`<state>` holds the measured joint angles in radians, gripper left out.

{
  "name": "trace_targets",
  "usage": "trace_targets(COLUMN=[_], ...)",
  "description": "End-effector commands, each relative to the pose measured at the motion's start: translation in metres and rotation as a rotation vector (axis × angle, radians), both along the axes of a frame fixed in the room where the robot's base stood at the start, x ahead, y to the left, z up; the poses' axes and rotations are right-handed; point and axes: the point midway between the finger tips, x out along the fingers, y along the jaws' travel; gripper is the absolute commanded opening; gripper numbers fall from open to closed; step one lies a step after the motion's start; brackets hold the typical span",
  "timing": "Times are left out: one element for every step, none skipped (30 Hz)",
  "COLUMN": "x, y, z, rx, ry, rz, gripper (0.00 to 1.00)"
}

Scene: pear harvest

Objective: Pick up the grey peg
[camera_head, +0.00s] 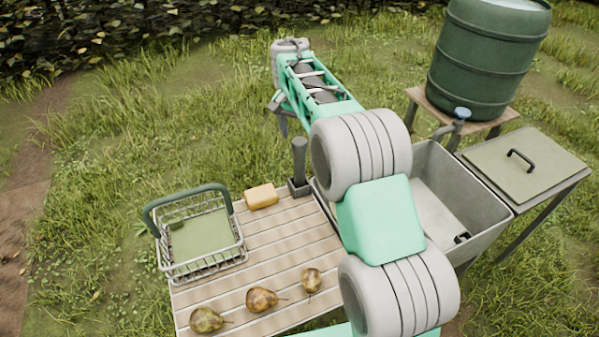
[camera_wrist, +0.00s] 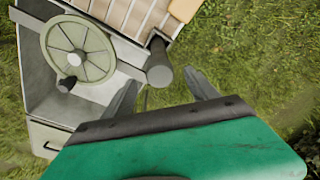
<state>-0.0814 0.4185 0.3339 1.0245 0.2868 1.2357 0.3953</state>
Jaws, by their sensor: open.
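The grey peg (camera_head: 299,158) stands upright in a dark square base at the far edge of the slatted table. In the wrist view the peg (camera_wrist: 160,66) points its round end toward the camera. My gripper (camera_wrist: 163,80) is open and empty, with one dark finger on each side of the peg's end in the picture. I cannot tell how far the fingers are above or short of the peg.
The slatted table (camera_head: 270,245) bears a yellow block (camera_head: 261,196), a wire basket (camera_head: 200,262) and three pears (camera_head: 262,299). A green barrel (camera_head: 487,60) stands behind.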

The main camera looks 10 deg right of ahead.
Motion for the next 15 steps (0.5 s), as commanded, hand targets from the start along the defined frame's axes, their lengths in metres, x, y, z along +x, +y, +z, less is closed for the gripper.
trace_targets(x=[0.000, 0.000, 0.001, 0.002, 0.003, 0.004, 0.004, 0.004, 0.005, 0.005, 0.005, 0.005, 0.005, 0.005, 0.005], y=[-0.001, -0.001, -0.002, -0.003, -0.003, -0.003, -0.004, -0.004, -0.004, -0.004, -0.004, -0.004, -0.004, -0.004, -0.004], z=[-0.006, -0.011, -0.018, -0.024, -0.030, -0.035, -0.039, -0.041, -0.043, -0.043, -0.044, -0.044, -0.044, -0.044, -0.043], rx=[0.000, 0.000, 0.000, 0.000, 0.000, 0.000, 0.001, 0.000, 0.001, 0.001, 0.001, 0.000, 0.001, 0.000, 0.001], ry=[0.004, 0.004, 0.004, 0.004, 0.002, 0.002, 0.002, 0.001, 0.000, 0.000, 0.000, -0.001, -0.002, -0.001, -0.002], rz=[0.001, 0.000, 0.002, 0.001, 0.000, 0.001, 0.001, 0.001, 0.001, 0.001, 0.001, 0.001, 0.001, 0.001, 0.001], gripper=[0.68, 0.68, 0.68, 0.68, 0.68, 0.68, 0.68, 0.68, 0.68, 0.68, 0.68, 0.68, 0.68, 0.68, 0.65])
